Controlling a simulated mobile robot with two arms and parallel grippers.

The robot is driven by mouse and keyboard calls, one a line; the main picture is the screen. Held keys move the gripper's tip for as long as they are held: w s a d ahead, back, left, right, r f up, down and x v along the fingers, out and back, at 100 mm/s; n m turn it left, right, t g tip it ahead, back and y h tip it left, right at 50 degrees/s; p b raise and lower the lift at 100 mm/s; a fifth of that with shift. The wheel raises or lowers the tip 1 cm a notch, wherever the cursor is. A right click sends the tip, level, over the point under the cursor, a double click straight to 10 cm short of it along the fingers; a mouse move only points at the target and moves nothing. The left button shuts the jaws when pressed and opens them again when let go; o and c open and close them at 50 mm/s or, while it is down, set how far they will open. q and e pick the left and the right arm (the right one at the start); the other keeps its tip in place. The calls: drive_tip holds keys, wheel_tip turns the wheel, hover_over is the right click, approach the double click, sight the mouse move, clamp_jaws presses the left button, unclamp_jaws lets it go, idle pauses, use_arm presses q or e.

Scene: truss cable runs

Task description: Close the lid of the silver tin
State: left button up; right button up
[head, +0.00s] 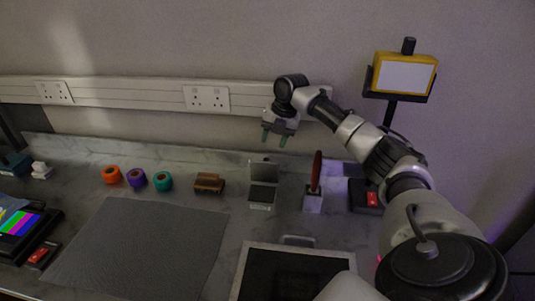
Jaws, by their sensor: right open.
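The silver tin (262,196) stands on the grey worktop right of the picture's middle. Its lid (263,171) is open and stands up at the back edge of the tin; the tin's inside looks dark. My right gripper (274,140) is open and empty, with its green fingertips pointing down. In the head view it shows above and slightly right of the lid, apart from it. My left gripper is not in view.
A brown wooden object (209,183) and coloured rolls (162,181) lie to the left. A dark silver-framed panel (290,275) lies in front. A grey mat (140,245) is clear.

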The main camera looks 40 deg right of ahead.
sight(268, 159)
drive_tip(key=p+x, duration=0.1)
drive_tip(key=x, duration=0.6)
drive_tip(key=shift+w+f, duration=0.15)
drive_tip(key=shift+f, duration=0.15)
clamp_jaws()
